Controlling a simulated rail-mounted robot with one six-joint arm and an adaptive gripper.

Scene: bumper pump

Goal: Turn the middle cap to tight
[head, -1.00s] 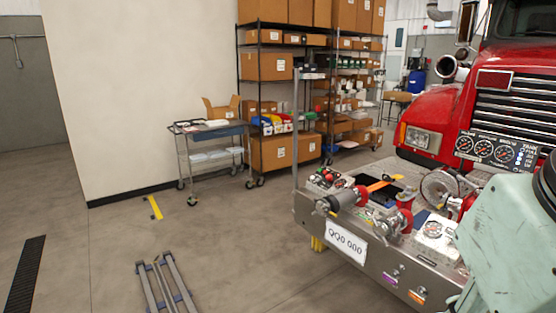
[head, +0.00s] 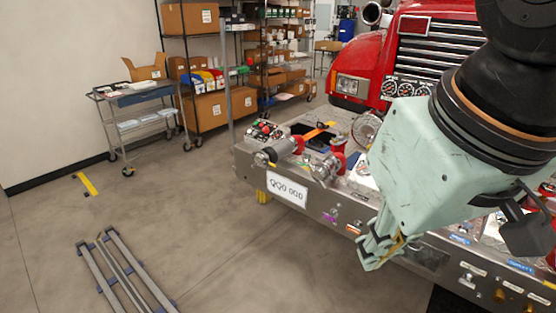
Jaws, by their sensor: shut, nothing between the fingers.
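My gripper (head: 372,258), at the end of my pale green arm, is low in front of the bumper's front face in the head view. Its fingers are shut with nothing held, apart from any cap as far as I can see. Two metal capped outlets stick out from the pump bumper (head: 250,168): a left cap (head: 263,158) and another cap (head: 319,173) to its right. Small brass fittings (head: 499,295) sit low on the bumper at right. My arm hides part of the bumper, so I cannot tell which cap is the middle one or how tight it is.
The red truck (head: 355,85) stands behind the bumper. A cart (head: 122,97) and shelves with boxes (head: 205,113) stand at the back left. Metal rails (head: 125,275) lie on the floor at lower left.

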